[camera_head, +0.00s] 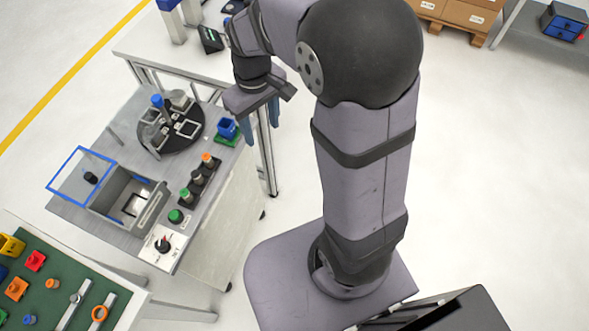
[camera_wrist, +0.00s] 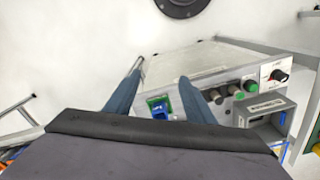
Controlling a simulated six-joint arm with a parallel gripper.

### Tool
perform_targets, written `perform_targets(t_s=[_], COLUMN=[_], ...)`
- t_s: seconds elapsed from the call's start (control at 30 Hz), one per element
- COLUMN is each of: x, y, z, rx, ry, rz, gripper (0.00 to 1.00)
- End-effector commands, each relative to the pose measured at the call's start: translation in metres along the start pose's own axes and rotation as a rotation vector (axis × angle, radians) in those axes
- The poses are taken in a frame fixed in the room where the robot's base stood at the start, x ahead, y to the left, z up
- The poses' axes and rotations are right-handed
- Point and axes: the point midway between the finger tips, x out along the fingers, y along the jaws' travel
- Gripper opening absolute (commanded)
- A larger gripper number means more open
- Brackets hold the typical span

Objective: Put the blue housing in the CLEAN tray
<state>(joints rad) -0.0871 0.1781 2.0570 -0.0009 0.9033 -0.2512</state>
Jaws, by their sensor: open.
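The blue housing (camera_head: 227,127) sits on a small green base (camera_head: 233,141) at the right edge of the grey worktable. In the wrist view the blue housing (camera_wrist: 161,108) shows between my two fingers, with the green base (camera_wrist: 151,100) around it. My gripper (camera_head: 261,124) is open and empty, its blue-grey fingers pointing down just right of the housing in the head view. In the wrist view my gripper (camera_wrist: 162,72) has its fingers spread apart. No tray with a readable CLEAN label shows in either view.
A grey box (camera_head: 128,203) with a raised blue-framed clear lid (camera_head: 82,175) stands at the left. A row of knobs and a dial panel (camera_head: 163,246) lie in front. A green mat (camera_head: 50,290) holds several parts.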

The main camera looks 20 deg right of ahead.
Motion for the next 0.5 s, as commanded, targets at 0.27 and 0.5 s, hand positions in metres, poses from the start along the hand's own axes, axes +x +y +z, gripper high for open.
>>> perform_targets(t_s=[0.27, 0.5], x=[0.021, 0.032], y=[-0.007, -0.013], z=[0.097, 0.128], rx=[0.25, 0.333], ry=[0.0, -0.001], rz=[0.001, 0.001], gripper=[0.49, 0.49])
